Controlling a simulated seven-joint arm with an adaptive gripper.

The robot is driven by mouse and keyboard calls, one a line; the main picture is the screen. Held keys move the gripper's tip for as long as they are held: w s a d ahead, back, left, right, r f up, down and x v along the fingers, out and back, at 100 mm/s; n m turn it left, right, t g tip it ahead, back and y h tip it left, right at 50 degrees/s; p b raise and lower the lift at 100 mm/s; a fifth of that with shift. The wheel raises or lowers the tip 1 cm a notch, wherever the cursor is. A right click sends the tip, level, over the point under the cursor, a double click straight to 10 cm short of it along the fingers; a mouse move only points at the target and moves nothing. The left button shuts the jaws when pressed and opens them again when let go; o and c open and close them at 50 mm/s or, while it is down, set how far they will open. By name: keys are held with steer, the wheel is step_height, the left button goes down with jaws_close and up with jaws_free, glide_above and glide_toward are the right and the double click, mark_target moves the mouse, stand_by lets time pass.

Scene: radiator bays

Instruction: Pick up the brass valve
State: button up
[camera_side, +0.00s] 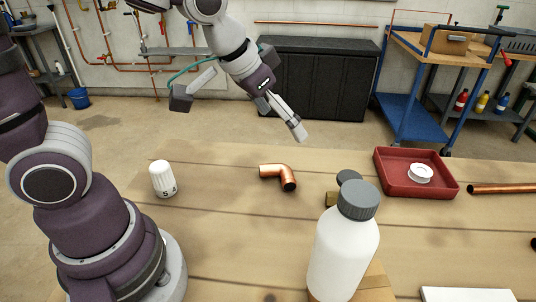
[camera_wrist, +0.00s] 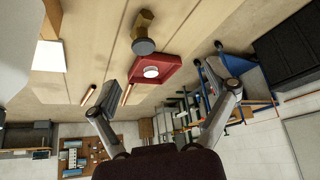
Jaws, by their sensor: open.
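The brass valve (camera_side: 332,198) stands on the wooden bench behind the white bottle, which hides part of it in the side view. Its round dark grey knob (camera_side: 349,176) shows above the bottle's left shoulder. In the wrist view the brass body (camera_wrist: 144,20) and grey knob (camera_wrist: 143,46) are at the top, near the middle. My gripper (camera_side: 298,131) is in the air above the far side of the bench, up and left of the valve in the side view. In the wrist view its fingers (camera_wrist: 160,84) are spread apart with nothing between them.
A white bottle (camera_side: 342,256) with a grey cap stands in front of the valve. A copper elbow (camera_side: 280,175) and white thermostat head (camera_side: 163,179) are to the left. A red tray (camera_side: 396,183) with a white roll (camera_side: 420,173) is right. Bench space between elbow and valve is clear.

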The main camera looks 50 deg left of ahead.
steer(key=m, duration=0.1)
glide_toward(351, 177)
steer(key=f, duration=0.1)
steer(key=w+f, duration=0.1)
steer(key=f, duration=0.1)
steer(key=shift+w+a+f+h, duration=0.1)
steer(key=shift+a+f+h, duration=0.05)
steer(key=shift+f+h, duration=0.15)
steer(key=x, duration=0.5)
steer(key=shift+w+f, duration=0.2)
steer(key=shift+w, duration=0.25)
steer(key=shift+c, duration=0.2)
steer(key=c, duration=1.3)
steer(key=shift+o, duration=0.2)
steer(key=shift+r, duration=0.2)
